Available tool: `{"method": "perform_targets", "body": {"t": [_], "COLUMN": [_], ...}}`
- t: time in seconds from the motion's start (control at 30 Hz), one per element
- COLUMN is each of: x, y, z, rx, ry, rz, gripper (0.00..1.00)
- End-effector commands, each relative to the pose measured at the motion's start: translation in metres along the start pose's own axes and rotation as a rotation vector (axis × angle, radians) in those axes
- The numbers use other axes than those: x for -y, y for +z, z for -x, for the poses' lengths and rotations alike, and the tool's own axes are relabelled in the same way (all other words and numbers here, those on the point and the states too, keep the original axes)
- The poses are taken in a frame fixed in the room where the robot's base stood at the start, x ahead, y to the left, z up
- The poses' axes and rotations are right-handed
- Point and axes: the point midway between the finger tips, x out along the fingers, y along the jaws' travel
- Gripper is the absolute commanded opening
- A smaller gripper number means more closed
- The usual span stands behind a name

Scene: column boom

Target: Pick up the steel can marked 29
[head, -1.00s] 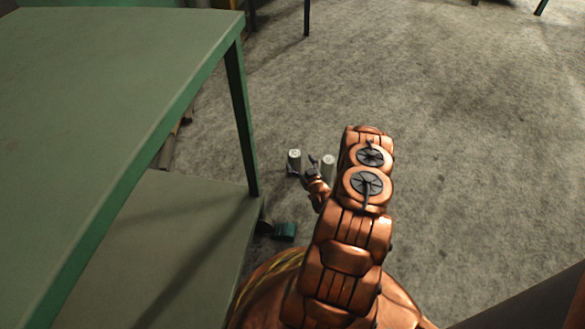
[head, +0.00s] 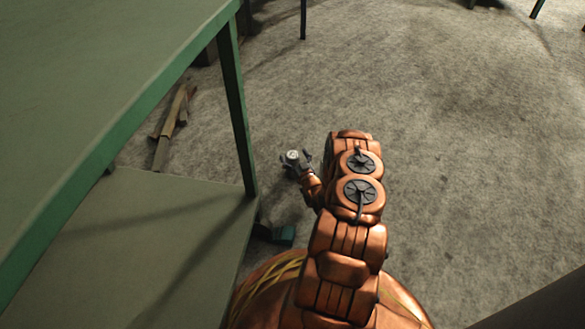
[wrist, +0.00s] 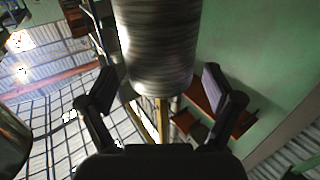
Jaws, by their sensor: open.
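A steel can (head: 292,155) stands on the floor in the head view, its pale round top showing between the fingers of my gripper (head: 296,161). The mark on its top is too small to read. In the wrist view a brushed steel can (wrist: 158,48) fills the top middle. My gripper (wrist: 159,74) is open there, one finger on each side of the can, with gaps visible between fingers and can. No number shows on the can's side. The second can from the earlier head view is not visible now.
A green table (head: 90,60) with a lower shelf (head: 130,240) stands at left, its leg (head: 238,120) close to my gripper. Brown pieces (head: 170,125) lie behind the leg. The floor at right is clear.

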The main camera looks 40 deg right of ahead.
Motion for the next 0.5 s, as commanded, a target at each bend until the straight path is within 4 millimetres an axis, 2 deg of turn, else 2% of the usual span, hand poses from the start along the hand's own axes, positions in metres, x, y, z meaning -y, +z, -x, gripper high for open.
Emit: {"method": "perform_targets", "body": {"t": [0.1, 0.33, 0.5], "x": [0.0004, 0.0009, 0.001], "y": [0.0009, 0.0005, 0.0005], "z": [-0.006, -0.0063, -0.0062], "rx": [0.002, 0.003, 0.003], "ry": [0.0, 0.0, 0.0], "rz": [0.0, -0.001, -0.001], "gripper": [0.9, 0.89, 0.72]}}
